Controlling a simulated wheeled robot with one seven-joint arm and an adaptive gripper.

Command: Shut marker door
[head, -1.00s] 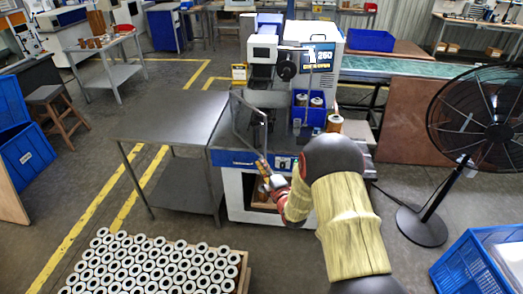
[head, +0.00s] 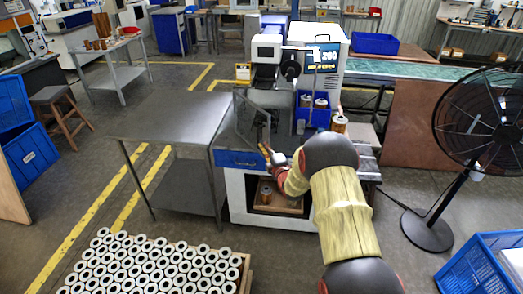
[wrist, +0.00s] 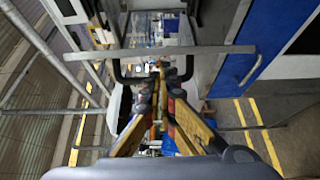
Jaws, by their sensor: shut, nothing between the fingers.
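The marker door (head: 252,118), a clear panel in a thin grey frame, stands open at the left front of the marking machine (head: 328,72). My gripper (head: 268,150) is at the lower part of the door's free edge in the head view. In the wrist view, my gripper (wrist: 160,68) has its fingertips together with nothing held. A grey bar of the door frame (wrist: 205,51) crosses above the fingertips there, and a dark door handle (wrist: 121,70) lies around them. I cannot tell whether the fingers touch the handle.
A grey metal table (head: 170,118) stands close to the door's left. A blue bin (head: 312,112) with cartridges sits at the machine's front, with another cartridge (head: 339,123) beside it. A black fan (head: 488,125) stands right. Many white cartridges (head: 150,268) cover a pallet at the front left.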

